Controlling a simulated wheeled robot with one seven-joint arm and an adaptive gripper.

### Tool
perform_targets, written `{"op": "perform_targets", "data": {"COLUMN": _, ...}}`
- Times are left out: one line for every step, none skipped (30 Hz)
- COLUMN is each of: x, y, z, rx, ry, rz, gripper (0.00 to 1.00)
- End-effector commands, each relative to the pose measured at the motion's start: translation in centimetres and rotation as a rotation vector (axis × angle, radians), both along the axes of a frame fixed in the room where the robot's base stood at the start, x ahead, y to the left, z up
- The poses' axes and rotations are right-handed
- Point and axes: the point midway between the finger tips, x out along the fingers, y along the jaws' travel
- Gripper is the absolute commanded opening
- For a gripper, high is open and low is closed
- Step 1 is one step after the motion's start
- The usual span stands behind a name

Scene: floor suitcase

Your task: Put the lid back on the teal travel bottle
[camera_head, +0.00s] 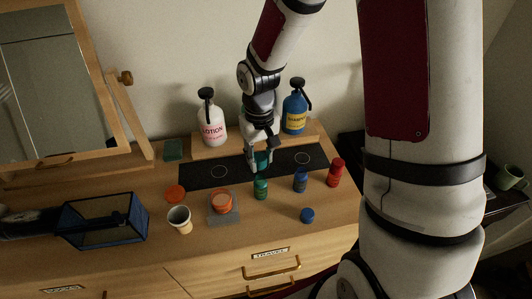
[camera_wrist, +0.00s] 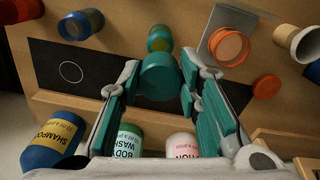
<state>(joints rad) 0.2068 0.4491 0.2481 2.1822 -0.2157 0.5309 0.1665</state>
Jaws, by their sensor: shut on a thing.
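The teal travel bottle (camera_head: 261,188) stands upright near the front edge of the black mat; it also shows in the wrist view (camera_wrist: 160,38), beyond the fingertips. My gripper (camera_head: 260,164) is shut on a round teal lid (camera_head: 263,158), which sits between the two fingertips in the wrist view (camera_wrist: 160,76). The lid is held above and slightly behind the bottle and looks apart from it. The bottle's mouth is too small and dark to make out clearly.
A blue bottle (camera_head: 300,180) and red bottle (camera_head: 335,173) stand right of the teal one. Lotion (camera_head: 211,125), body wash (camera_wrist: 122,140) and shampoo (camera_head: 294,112) bottles stand behind. A blue cap (camera_head: 307,215) lies in front.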

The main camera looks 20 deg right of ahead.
Motion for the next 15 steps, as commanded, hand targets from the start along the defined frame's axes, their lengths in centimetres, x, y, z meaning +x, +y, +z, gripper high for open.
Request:
{"op": "perform_targets", "data": {"x": 0.1, "y": 0.0, "z": -0.6, "rx": 0.000, "ry": 0.002, "rz": 0.000, "gripper": 0.22}}
{"op": "perform_targets", "data": {"x": 0.1, "y": 0.0, "z": -0.9, "rx": 0.000, "ry": 0.003, "rz": 0.000, "gripper": 0.22}}
{"op": "perform_targets", "data": {"x": 0.1, "y": 0.0, "z": -1.3, "rx": 0.000, "ry": 0.003, "rz": -0.001, "gripper": 0.22}}
{"op": "perform_targets", "data": {"x": 0.2, "y": 0.0, "z": -1.6, "rx": 0.000, "ry": 0.002, "rz": -0.001, "gripper": 0.22}}
{"op": "perform_targets", "data": {"x": 0.2, "y": 0.0, "z": -1.9, "rx": 0.000, "ry": 0.002, "rz": -0.001, "gripper": 0.22}}
{"op": "perform_targets", "data": {"x": 0.2, "y": 0.0, "z": -2.2, "rx": 0.000, "ry": 0.002, "rz": -0.002, "gripper": 0.22}}
{"op": "perform_targets", "data": {"x": 0.1, "y": 0.0, "z": -2.5, "rx": 0.000, "ry": 0.003, "rz": -0.003, "gripper": 0.22}}
{"op": "perform_targets", "data": {"x": 0.1, "y": -0.1, "z": -2.8, "rx": 0.000, "ry": 0.003, "rz": -0.003, "gripper": 0.22}}
{"op": "perform_targets", "data": {"x": 0.1, "y": -0.1, "z": -3.1, "rx": 0.000, "ry": 0.002, "rz": -0.003, "gripper": 0.22}}
{"op": "perform_targets", "data": {"x": 0.1, "y": -0.1, "z": -3.4, "rx": 0.000, "ry": 0.002, "rz": -0.003, "gripper": 0.22}}
{"op": "perform_targets", "data": {"x": 0.1, "y": -0.1, "z": -3.6, "rx": 0.000, "ry": 0.002, "rz": -0.003, "gripper": 0.22}}
{"op": "perform_targets", "data": {"x": 0.1, "y": -0.1, "z": -3.9, "rx": 0.000, "ry": 0.003, "rz": -0.003, "gripper": 0.22}}
{"op": "perform_targets", "data": {"x": 0.1, "y": -0.1, "z": -4.1, "rx": 0.000, "ry": 0.003, "rz": -0.003, "gripper": 0.22}}
{"op": "perform_targets", "data": {"x": 0.1, "y": -0.1, "z": -4.3, "rx": 0.000, "ry": 0.003, "rz": -0.003, "gripper": 0.22}}
{"op": "perform_targets", "data": {"x": 0.1, "y": -0.1, "z": -4.6, "rx": 0.000, "ry": 0.002, "rz": -0.003, "gripper": 0.22}}
